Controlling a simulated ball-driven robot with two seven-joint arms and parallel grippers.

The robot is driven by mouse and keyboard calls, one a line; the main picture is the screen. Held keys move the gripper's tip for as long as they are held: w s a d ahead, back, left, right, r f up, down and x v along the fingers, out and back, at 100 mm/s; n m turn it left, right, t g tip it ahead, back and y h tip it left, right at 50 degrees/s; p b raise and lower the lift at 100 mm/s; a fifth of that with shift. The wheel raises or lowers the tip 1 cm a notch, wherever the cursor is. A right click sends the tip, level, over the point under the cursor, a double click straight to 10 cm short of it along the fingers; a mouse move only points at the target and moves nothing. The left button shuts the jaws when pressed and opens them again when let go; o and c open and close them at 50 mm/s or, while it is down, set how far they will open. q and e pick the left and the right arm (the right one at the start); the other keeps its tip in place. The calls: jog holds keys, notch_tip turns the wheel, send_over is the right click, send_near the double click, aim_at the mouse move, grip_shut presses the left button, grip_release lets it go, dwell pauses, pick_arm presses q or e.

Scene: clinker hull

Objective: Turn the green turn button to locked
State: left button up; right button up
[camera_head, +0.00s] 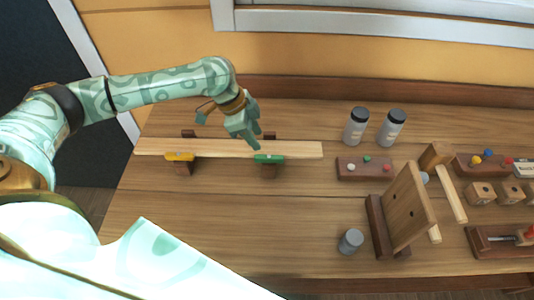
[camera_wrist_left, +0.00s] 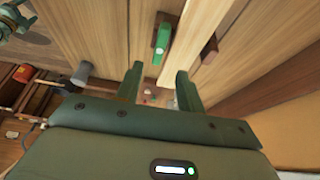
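The green turn button (camera_head: 269,158) sits on a dark block at the near edge of a long pale plank (camera_head: 300,149), its long side lying roughly along the plank. It also shows in the left wrist view (camera_wrist_left: 161,42), ahead of the fingers. A yellow turn button (camera_head: 180,157) sits in a similar way further left. My left gripper (camera_head: 255,147) is just above and behind the green button, pointing down. In the left wrist view its two fingers (camera_wrist_left: 158,82) are apart with nothing held between them. My right gripper is not in view.
Two grey bottles with dark caps (camera_head: 356,126) stand right of the plank. A peg block (camera_head: 364,169), an upright wooden board (camera_head: 408,207) and a grey cylinder (camera_head: 351,241) are further right. The bench front (camera_head: 240,220) is clear around its middle. A wall stands behind the bench.

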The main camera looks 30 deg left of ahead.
aim_at(269, 157)
pick_arm(q)
jog(key=b+x, duration=0.1)
jog(key=x, duration=0.6)
jog(key=shift+f, duration=0.25)
jog(key=shift+w+d+f+b, duration=0.1)
jog(key=shift+d+f+b, duration=0.1)
jog(key=shift+f+b, duration=0.25)
jog(key=shift+f, duration=0.1)
grip_shut()
